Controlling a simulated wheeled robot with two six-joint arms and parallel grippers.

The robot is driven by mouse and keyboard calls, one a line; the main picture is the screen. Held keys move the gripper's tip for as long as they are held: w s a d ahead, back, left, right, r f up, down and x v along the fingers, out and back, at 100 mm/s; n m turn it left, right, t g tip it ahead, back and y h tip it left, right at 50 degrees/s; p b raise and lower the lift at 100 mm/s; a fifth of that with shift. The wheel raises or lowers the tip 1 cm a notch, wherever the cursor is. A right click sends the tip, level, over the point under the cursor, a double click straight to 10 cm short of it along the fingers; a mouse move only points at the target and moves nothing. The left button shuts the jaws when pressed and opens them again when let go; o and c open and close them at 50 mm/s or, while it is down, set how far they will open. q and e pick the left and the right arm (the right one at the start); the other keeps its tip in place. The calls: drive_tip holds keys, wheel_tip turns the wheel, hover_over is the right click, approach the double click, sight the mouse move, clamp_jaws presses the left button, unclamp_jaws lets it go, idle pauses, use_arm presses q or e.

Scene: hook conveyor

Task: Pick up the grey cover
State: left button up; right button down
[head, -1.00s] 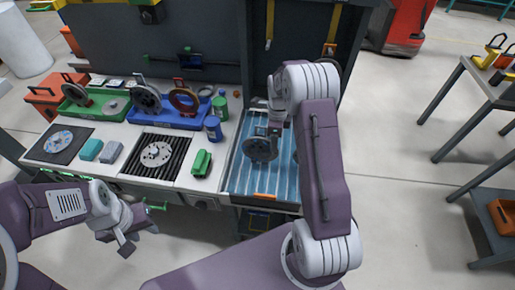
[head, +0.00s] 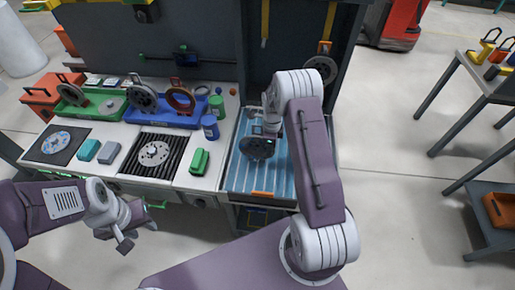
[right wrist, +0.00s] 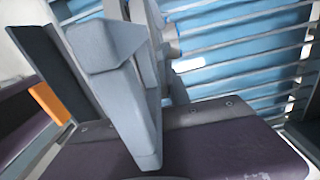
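Several round parts could be the grey cover. A dark grey disc (head: 257,149) with a frame-like handle is at the blue ribbed tray (head: 240,180), just below my right gripper (head: 268,130) in the head view. Another dark grey disc with a handle (head: 143,97) stands in the blue bin, and a third (head: 72,95) in the green bin. My right gripper's fingers (right wrist: 140,90) show large in the right wrist view over blue slats; no disc shows between them, and its hold is unclear. My left gripper (head: 137,235) is open and empty, in front of the bench.
A silvery disc (head: 155,154) lies on a black ribbed mat, and a bluish disc (head: 57,142) on a dark pad. A green block (head: 199,161), blue can (head: 210,127) and brown ring (head: 181,98) are close by. A cabinet wall rises behind.

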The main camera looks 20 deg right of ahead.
drive_tip(key=shift+w, duration=0.1)
drive_tip(key=shift+r, duration=0.65)
wheel_tip(320, 180, up, 3)
drive_tip(key=shift+d+b, duration=0.1)
drive_tip(key=shift+b, duration=0.4)
drive_tip(key=s+d+r+b, duration=0.1)
drive_tip(key=s+d+r, duration=0.2)
drive_tip(key=s+r, duration=0.3)
drive_tip(key=s, duration=0.5)
drive_tip(key=shift+d+r+b, duration=0.35)
drive_tip(key=shift+d+r, duration=0.05)
